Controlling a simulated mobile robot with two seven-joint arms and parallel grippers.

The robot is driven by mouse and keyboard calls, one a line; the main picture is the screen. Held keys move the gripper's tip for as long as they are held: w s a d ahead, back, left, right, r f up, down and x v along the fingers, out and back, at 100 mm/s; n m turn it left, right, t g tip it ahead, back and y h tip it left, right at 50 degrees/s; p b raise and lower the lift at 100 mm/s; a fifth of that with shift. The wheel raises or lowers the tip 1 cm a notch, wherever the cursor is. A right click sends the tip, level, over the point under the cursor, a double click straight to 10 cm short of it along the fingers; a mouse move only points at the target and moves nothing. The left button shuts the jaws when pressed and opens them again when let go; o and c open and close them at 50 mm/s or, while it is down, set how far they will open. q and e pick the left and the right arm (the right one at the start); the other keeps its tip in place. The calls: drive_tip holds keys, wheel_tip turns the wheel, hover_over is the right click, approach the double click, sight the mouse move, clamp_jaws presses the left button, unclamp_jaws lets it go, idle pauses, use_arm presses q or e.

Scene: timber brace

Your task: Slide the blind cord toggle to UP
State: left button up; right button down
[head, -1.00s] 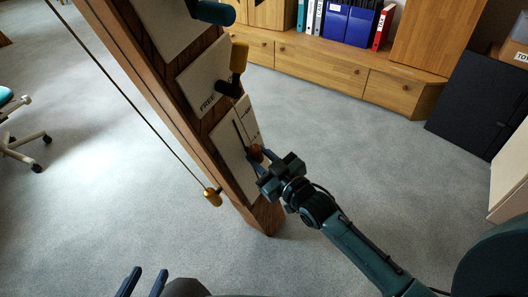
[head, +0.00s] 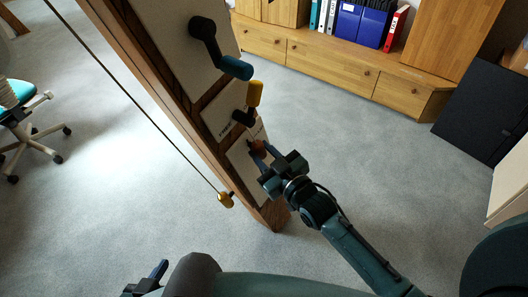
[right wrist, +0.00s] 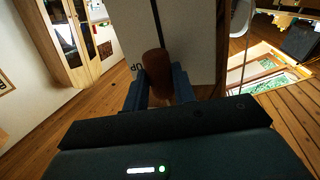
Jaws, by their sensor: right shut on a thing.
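The toggle is a reddish-brown knob (head: 257,147) on a white plate (head: 246,178) low on the leaning wooden post. My right gripper (head: 262,157) is shut on the knob, which now sits near the plate's upper end. In the right wrist view the knob (right wrist: 157,72) stands between the two fingers of my right gripper (right wrist: 160,88), with the letters "UP" on the plate just left of it.
A yellow-handled crank (head: 254,94) sits just above the toggle, close to my right gripper. A teal-handled crank (head: 236,67) is higher up.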

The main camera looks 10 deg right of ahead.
drive_tip(key=shift+a+r, duration=0.1)
drive_tip(key=shift+r, duration=0.35)
drive_tip(key=c, duration=1.4)
unclamp_jaws()
drive_tip(key=shift+o, duration=1.3)
drive_tip(key=shift+f, duration=0.2)
drive_tip(key=shift+s, duration=0.1)
drive_tip(key=v, duration=1.3)
